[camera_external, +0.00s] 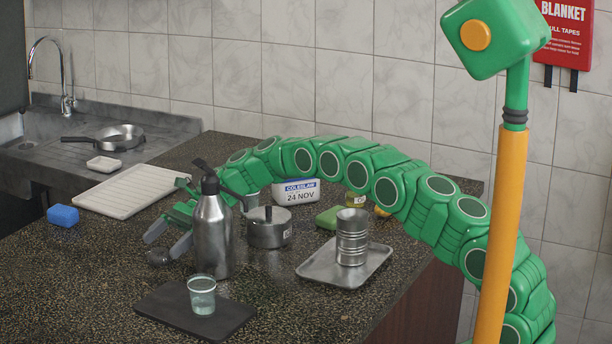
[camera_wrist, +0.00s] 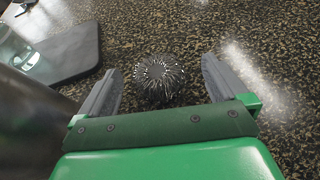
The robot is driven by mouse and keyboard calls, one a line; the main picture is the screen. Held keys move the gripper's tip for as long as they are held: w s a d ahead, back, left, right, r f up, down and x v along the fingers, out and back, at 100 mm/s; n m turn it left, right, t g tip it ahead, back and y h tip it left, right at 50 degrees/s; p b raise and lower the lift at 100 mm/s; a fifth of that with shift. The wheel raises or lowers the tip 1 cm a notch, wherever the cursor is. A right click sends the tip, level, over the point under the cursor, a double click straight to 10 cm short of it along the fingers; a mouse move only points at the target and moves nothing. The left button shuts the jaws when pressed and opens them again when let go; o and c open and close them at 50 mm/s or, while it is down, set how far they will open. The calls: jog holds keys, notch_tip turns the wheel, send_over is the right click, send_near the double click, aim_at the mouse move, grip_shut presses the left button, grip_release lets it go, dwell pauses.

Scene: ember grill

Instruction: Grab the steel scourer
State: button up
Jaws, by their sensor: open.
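The steel scourer (camera_wrist: 158,77) is a round, dark grey, wiry ball on the speckled counter. In the wrist view it sits between the tips of my gripper (camera_wrist: 160,88), whose two grey fingers are open, with a gap on each side of it. In the external view the scourer (camera_external: 158,257) shows as a small dark lump left of the steel flask, near the tips of my gripper (camera_external: 166,245). The flask hides part of my gripper there.
The tall steel flask (camera_external: 212,235) stands close beside my gripper. A dark board (camera_external: 160,304) bears a cup of clear liquid (camera_external: 202,296). A metal tray (camera_external: 318,270) with a ribbed can (camera_external: 352,238) is further right. A blue sponge (camera_external: 62,216) and a white drainer (camera_external: 130,185) are left.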

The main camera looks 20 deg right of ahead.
aim_at(157, 251)
jog(key=x, duration=0.4)
jog(key=shift+s+d+f, duration=0.1)
jog(key=shift+s+d, duration=0.05)
jog(key=shift+s, duration=0.05)
jog(key=shift+s+a+f, duration=0.15)
jog(key=shift+s+a, duration=0.1)
jog(key=shift+a, duration=0.15)
jog(key=c, duration=1)
